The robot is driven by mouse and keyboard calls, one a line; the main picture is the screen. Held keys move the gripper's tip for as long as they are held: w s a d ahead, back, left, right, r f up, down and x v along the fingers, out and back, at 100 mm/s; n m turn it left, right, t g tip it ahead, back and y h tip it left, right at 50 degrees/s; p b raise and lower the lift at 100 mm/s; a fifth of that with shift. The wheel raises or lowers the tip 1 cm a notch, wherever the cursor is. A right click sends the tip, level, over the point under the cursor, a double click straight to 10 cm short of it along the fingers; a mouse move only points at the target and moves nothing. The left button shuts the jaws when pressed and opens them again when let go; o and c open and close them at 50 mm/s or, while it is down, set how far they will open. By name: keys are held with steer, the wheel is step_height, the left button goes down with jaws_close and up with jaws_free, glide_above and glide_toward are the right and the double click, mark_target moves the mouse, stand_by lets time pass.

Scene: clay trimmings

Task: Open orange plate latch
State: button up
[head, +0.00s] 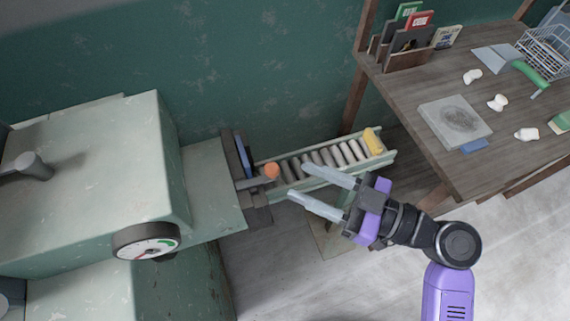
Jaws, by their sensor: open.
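The orange latch knob (271,171) sits at the end of a short grey handle (254,182) that sticks out to the right. The handle joins a dark upright plate assembly (230,160) with a blue strip (244,153), at the right end of the pale green machine. My gripper (304,184) is open and empty. Its two pale fingers point left toward the knob, and a gap shows between them and it. The upper fingertip is the nearer one in the picture. I cannot tell the height difference.
A roller conveyor (325,160) runs right from the plate, with a yellow block (373,141) at its far end. The machine body (88,165) carries a round gauge (146,241). A wooden table (400,91) with several items stands at upper right. The floor (300,265) below my gripper is clear.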

mark_target(278, 171)
steer(key=p+x, duration=0.1)
steer(key=x, duration=0.6)
steer(key=shift+w+a+p, duration=0.15)
steer(key=shift+a+p, duration=0.15)
steer(key=shift+p, duration=0.05)
jaws_close()
stand_by(1.1)
